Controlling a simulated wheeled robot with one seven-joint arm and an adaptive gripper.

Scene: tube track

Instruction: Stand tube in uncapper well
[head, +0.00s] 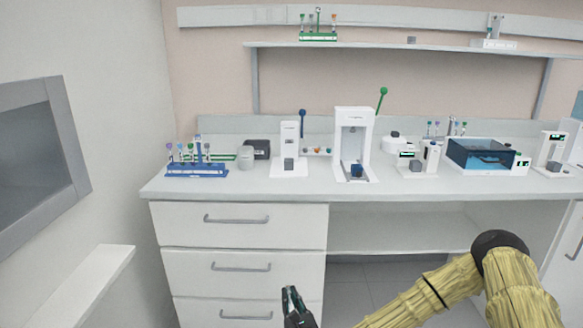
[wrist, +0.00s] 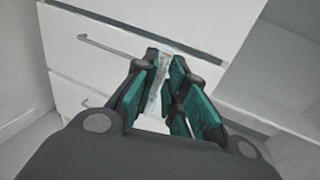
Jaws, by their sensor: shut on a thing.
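My gripper (head: 290,291) is low in front of the drawers, below the bench top and well away from the devices. In the wrist view my gripper (wrist: 172,92) has its teal-padded fingers shut on a slim pale tube (wrist: 158,82), which is partly hidden between them. The tube cannot be made out in the head view. On the bench stand a white device with a blue-knobbed lever (head: 289,140) and a grey block at its base, and a taller white device with a green-knobbed lever (head: 366,122) and a dark blue block. I cannot tell which is the uncapper.
A blue rack (head: 196,172) with several tubes stands at the bench's left end, beside a grey round container (head: 246,157). A blue-walled bath (head: 480,155) is on the right. The bench edge and drawers (head: 237,225) are close to my gripper.

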